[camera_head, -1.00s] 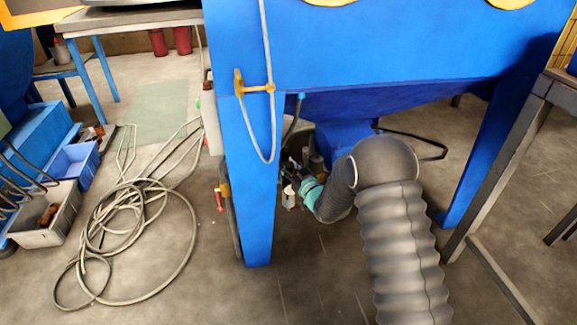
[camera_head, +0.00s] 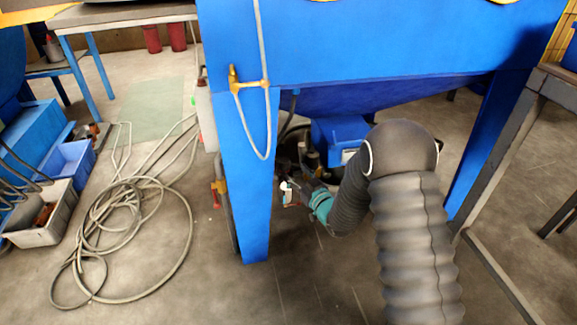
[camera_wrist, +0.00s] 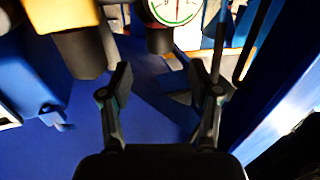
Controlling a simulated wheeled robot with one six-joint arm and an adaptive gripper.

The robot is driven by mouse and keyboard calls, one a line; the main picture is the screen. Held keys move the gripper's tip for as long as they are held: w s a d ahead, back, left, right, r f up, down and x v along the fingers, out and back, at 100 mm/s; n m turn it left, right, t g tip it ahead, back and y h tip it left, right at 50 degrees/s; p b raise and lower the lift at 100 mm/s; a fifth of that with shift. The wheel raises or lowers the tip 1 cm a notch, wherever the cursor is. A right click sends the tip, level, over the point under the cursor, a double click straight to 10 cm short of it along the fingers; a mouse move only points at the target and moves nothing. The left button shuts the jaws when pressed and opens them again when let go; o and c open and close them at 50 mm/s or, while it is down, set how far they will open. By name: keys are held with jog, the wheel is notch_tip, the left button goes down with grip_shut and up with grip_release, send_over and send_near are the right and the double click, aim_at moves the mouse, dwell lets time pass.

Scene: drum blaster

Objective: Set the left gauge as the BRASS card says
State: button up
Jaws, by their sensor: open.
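My gripper (camera_wrist: 162,82) is open in the wrist view, with its two dark fingers apart and nothing held between them. A round gauge (camera_wrist: 175,9) with a white face and green ring shows at the top edge, beyond the fingers and cut off by the frame. I cannot read its needle, nor tell whether it is the left gauge. I cannot make out a brass card in either view.
A yellow-and-dark fitting (camera_wrist: 75,35) stands close at upper left in the wrist view. A coiled hose (camera_head: 130,240) lies on the floor left of the leg. A brass valve (camera_head: 248,84) and thin hose hang on the leg. A grey-framed table (camera_head: 510,140) stands at right.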

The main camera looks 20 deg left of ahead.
jog(key=shift+v, duration=2.25)
